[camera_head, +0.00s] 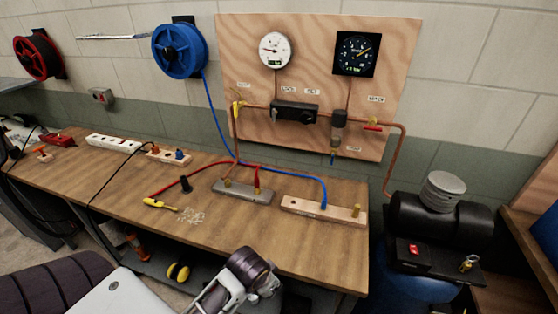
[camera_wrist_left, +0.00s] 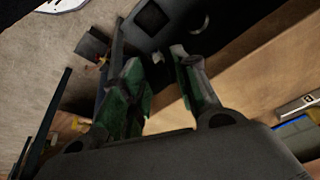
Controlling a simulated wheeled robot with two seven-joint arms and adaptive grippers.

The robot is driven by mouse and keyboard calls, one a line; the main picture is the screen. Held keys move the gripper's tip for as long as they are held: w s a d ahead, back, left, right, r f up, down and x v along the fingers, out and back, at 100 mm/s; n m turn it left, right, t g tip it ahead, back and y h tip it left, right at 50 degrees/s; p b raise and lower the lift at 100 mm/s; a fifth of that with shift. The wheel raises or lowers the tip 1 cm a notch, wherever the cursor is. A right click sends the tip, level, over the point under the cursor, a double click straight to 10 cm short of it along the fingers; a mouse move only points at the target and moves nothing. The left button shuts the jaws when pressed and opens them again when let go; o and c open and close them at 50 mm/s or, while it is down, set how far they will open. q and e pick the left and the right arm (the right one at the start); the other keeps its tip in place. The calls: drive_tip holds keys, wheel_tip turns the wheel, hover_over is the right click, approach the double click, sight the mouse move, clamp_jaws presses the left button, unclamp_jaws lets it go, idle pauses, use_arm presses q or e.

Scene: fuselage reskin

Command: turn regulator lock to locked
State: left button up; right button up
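The regulator (camera_head: 295,112) is a black block on the copper pipe of the plywood board, below the white dial gauge. Small labels sit just above it; the lock's position is too small to read. In the left wrist view my left gripper (camera_wrist_left: 160,62) has two green-padded fingers standing apart with nothing held between them. In the head view my left arm shows at the bottom, low in front of the bench and well away from the regulator. My right gripper is not in view.
The plywood board (camera_head: 230,40) also holds a black gauge (camera_head: 356,54), a yellow-handled valve (camera_head: 237,108) and a red-handled valve (camera_head: 372,128). Manifold blocks and hoses lie on the workbench (camera_head: 120,170). A black compressor (camera_head: 440,220) stands at the right.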

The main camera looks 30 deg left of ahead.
use_arm(q)
drive_tip(key=w+a+r+m+t, duration=0.1)
drive_tip(key=w+r+m, duration=0.1)
drive_tip(key=w+m, duration=0.1)
drive_tip(key=w+a+r+m+t+y, duration=0.1)
drive_tip(key=w+r+m+t, duration=0.1)
drive_tip(key=w, duration=0.3)
drive_tip(key=w+a+r+m+t+y, duration=0.1)
drive_tip(key=w+r+m+t, duration=0.1)
drive_tip(key=w+r+m, duration=0.2)
drive_tip(key=shift+w+a+m, duration=0.3)
drive_tip(key=shift+w+a, duration=0.1)
drive_tip(key=shift+w, duration=0.1)
drive_tip(key=w+a+r+m+t+y, duration=0.1)
drive_tip(key=w+a+r+m+t, duration=0.3)
drive_tip(key=w+r+m, duration=0.35)
drive_tip(key=m+t+y, duration=0.1)
drive_tip(key=m+t, duration=0.4)
drive_tip(key=m, duration=0.9)
approach(273, 113)
drive_tip(key=v, duration=0.2)
drive_tip(key=shift+s+r+n, duration=0.15)
drive_tip(key=shift+s+n, duration=0.1)
drive_tip(key=shift+s, duration=0.15)
drive_tip(key=shift+w, duration=0.1)
drive_tip(key=shift+p+x, duration=0.85)
drive_tip(key=shift+x, duration=3.05)
drive_tip(key=shift+p+x, duration=0.55)
drive_tip(key=shift+x, duration=2.3)
